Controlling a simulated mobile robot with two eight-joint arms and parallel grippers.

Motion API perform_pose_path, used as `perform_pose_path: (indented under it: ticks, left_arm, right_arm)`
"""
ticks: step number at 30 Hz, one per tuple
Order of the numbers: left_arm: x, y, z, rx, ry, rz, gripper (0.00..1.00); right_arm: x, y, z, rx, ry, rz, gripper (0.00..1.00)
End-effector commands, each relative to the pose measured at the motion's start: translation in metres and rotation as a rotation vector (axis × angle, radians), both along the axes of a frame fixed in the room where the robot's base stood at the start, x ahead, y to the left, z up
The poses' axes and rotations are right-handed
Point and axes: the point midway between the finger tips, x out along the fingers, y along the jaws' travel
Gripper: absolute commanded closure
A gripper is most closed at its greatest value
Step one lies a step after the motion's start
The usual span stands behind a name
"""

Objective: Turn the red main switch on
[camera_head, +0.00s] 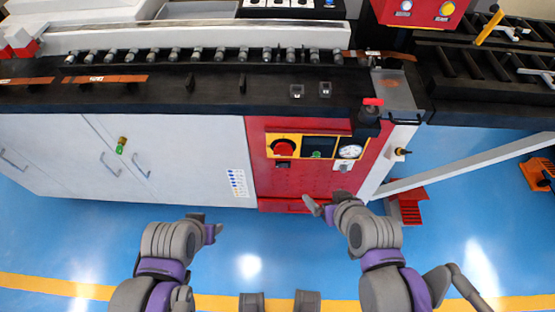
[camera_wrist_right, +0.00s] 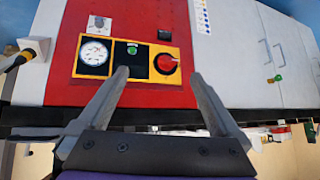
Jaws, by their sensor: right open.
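The red main switch (camera_head: 284,147) is a round red knob on a yellow plate, on the red front panel of the machine. Its turn position is too small to tell. In the right wrist view the red knob (camera_wrist_right: 166,64) shows upside down, near the tip of one finger. My right gripper (camera_head: 325,202) is open and empty, in front of the lower red panel. In the wrist view its two fingers (camera_wrist_right: 159,75) stand spread before the panel, apart from the knob as far as I can see. My left gripper (camera_head: 208,224) hangs over the blue floor at left, its opening unclear.
White cabinets (camera_head: 190,150) lie to the left. A red step (camera_head: 409,213) stands at right; the floor in front is clear.

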Motion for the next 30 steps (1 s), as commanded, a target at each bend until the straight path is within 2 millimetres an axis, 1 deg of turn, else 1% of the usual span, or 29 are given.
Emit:
perform_pose_path:
  ticks: [1,3,5,6,8,10,12,15,18,21,23,26,30]
  left_arm:
    - [-0.006,0.000,-0.033,0.000,0.012,0.000,0.50]
    - [-0.009,0.000,-0.059,0.000,0.020,0.000,0.50]
    - [-0.010,0.000,-0.081,0.000,0.027,0.000,0.50]
    - [-0.010,0.000,-0.096,0.000,0.032,0.000,0.50]
    - [-0.010,0.000,-0.118,0.000,0.039,0.000,0.50]
    - [-0.009,0.000,-0.142,0.000,0.048,0.000,0.50]
    - [-0.007,0.000,-0.163,0.000,0.055,0.000,0.50]
    - [-0.005,0.000,-0.184,0.000,0.062,0.000,0.50]
    - [-0.003,0.000,-0.196,0.000,0.066,0.000,0.50]
    - [-0.003,0.000,-0.200,0.000,0.067,0.000,0.50]
    - [-0.002,0.000,-0.201,0.000,0.067,0.000,0.50]
    - [-0.003,0.000,-0.201,0.000,0.067,0.000,0.50]
    - [-0.002,0.000,-0.202,0.000,0.067,0.000,0.50]
  right_arm:
    - [0.021,0.028,-0.022,0.040,-0.101,0.061,0.00]
    - [0.050,0.062,-0.030,0.089,-0.268,0.114,0.00]
    - [0.071,0.084,-0.037,0.120,-0.407,0.125,0.00]
    - [0.083,0.097,-0.044,0.134,-0.491,0.118,0.00]
    - [0.098,0.109,-0.056,0.147,-0.600,0.084,0.00]
    - [0.109,0.117,-0.076,0.143,-0.697,0.022,0.00]
    - [0.116,0.119,-0.099,0.126,-0.758,-0.048,0.00]
    - [0.120,0.117,-0.129,0.089,-0.800,-0.142,0.00]
    - [0.119,0.113,-0.151,0.053,-0.811,-0.211,0.00]
    - [0.119,0.110,-0.161,0.031,-0.812,-0.246,0.00]
    - [0.122,0.109,-0.163,0.026,-0.811,-0.255,0.00]
    - [0.133,0.107,-0.162,0.021,-0.812,-0.260,0.00]
    - [0.158,0.107,-0.162,0.022,-0.813,-0.260,0.00]
